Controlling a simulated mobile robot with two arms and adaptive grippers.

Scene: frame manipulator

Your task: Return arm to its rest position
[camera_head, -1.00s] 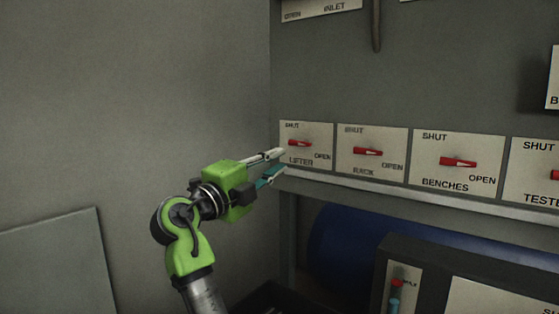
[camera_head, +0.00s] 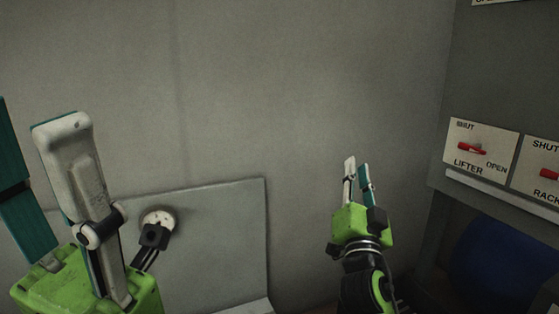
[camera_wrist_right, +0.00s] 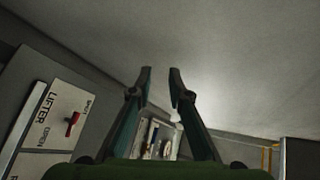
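My right gripper (camera_head: 357,163), green with one white and one teal finger, points upward in front of the bare wall, left of the switch panels and clear of them. In the right wrist view its fingertips (camera_wrist_right: 161,69) are apart with nothing between them. My left gripper (camera_head: 32,112) is large and close at the left edge, also pointing up. Its teal and white fingers stand apart and hold nothing visible; the teal one is partly cut off.
The LIFTER panel (camera_head: 484,136) with its red switch (camera_head: 472,149) is on the right, also in the right wrist view (camera_wrist_right: 52,118). The RACK panel (camera_head: 538,170) is cut off. A blue rounded object (camera_head: 497,262) sits below. A grey panel (camera_head: 225,235) stands against the wall.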

